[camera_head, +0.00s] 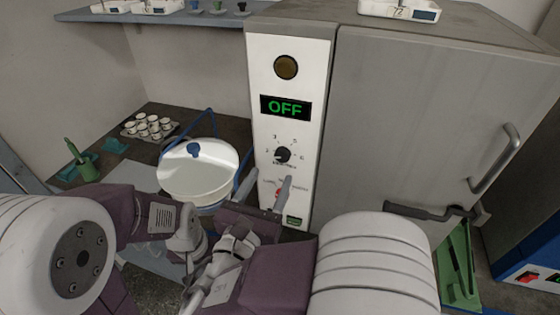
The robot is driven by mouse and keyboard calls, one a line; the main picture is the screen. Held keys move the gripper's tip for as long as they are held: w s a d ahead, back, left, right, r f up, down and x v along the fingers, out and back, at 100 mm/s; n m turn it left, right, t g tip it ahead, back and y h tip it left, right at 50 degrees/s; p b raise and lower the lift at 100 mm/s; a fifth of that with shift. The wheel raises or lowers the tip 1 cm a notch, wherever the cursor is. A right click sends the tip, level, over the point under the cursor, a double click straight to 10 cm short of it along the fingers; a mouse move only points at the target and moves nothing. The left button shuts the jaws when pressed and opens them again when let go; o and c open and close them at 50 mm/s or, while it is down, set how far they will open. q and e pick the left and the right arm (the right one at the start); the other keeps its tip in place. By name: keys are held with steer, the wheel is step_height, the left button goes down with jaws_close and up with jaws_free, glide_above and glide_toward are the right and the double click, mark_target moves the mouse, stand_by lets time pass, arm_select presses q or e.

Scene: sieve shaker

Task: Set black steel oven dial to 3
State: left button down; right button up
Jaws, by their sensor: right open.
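The black dial (283,155) is on the white control panel (262,130) of the grey oven (420,120), below a display (286,107) reading OFF in green. Small numbers are printed around the dial; its pointer direction is too small to tell. My right gripper (264,188) is open and empty. Its two fingers point up at the panel, just below the dial and apart from it. They partly cover the lower panel, where red marks and a small green-lit part show. My left arm comes in at lower left; its gripper cannot be made out.
A white lidded pot (200,172) with a blue knob stands left of the panel. A tray of small cups (148,127) and a green mortar (83,165) are farther left. The oven door handle (497,160) is at right. A shelf (165,17) runs above.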

mark_target(281, 158)
steer(key=x, duration=0.7)
steer(key=shift+w+d+p, duration=0.1)
steer(key=shift+w+p, duration=0.15)
steer(key=shift+p, duration=0.05)
steer(key=shift+f, duration=0.1)
jaws_close()
